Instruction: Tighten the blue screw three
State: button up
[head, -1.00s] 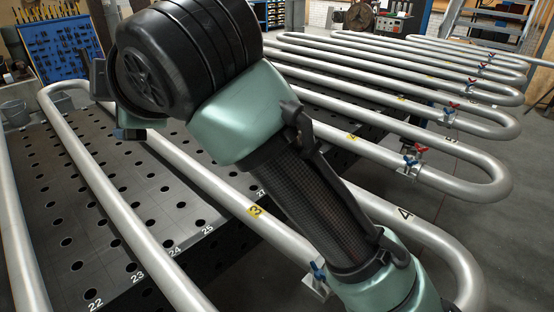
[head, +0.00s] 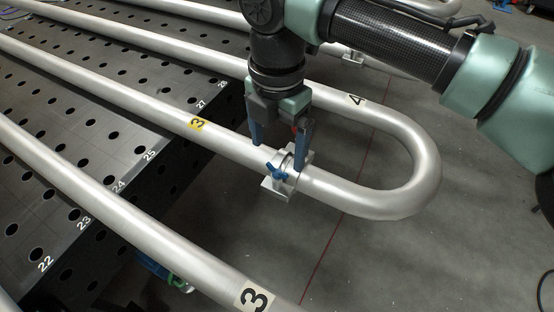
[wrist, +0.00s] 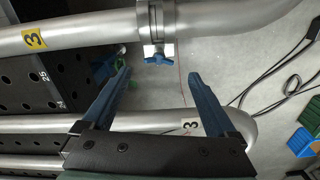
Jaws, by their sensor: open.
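The blue screw (head: 277,172) is a small winged knob on the front of a metal clamp (head: 268,189). The clamp sits around the silver pipe with the yellow "3" label (head: 196,124). My gripper (head: 279,156) points down over this pipe, open and empty, with one blue finger to each side of the clamp area. In the wrist view the blue screw (wrist: 157,59) hangs below the clamp (wrist: 155,22), just beyond and between the fingertips (wrist: 158,75). I see no contact with the screw. A small red part (head: 295,128) shows partly hidden behind the right finger.
The pipe bends back at the right into a run marked "4" (head: 356,99). A lower pipe carries a white "3" label (head: 255,297). A perforated black table (head: 60,190) lies left.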

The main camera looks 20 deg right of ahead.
aim_at(277, 168)
notch_tip(277, 168, down, 5)
jog(key=shift+r, duration=0.1)
dwell(0.3)
jog(key=c, duration=1.4)
